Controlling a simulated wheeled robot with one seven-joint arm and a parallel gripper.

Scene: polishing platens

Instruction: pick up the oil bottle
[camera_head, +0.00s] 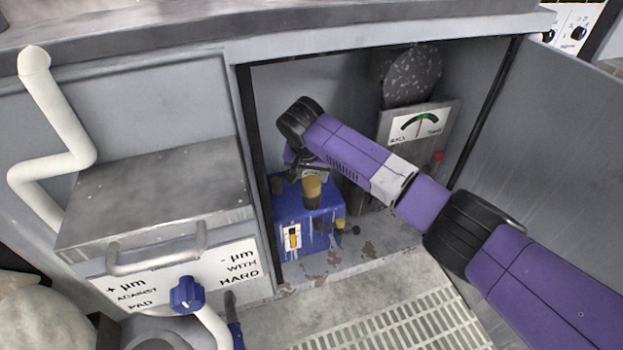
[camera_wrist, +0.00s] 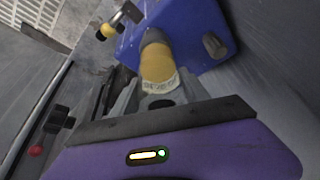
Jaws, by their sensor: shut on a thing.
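The oil bottle (camera_head: 312,189) is a small amber bottle with a dark lower part, by the top of a blue box (camera_head: 318,232) inside the open cabinet. In the wrist view the bottle (camera_wrist: 156,62) shows its yellow side and a pale band with markings, between my fingers. My gripper (camera_wrist: 160,88) is shut on the bottle. In the head view my gripper (camera_head: 311,172) reaches it from above and behind, partly hidden by my wrist. I cannot tell whether the bottle touches the blue box (camera_wrist: 205,30).
The cabinet's side edge (camera_head: 257,180) is close on the left. A gauge panel (camera_head: 418,124) and a dark speckled disc (camera_head: 411,75) stand at the back right. The open door (camera_head: 560,140) is on the right. A slotted grate (camera_head: 400,325) lies in front.

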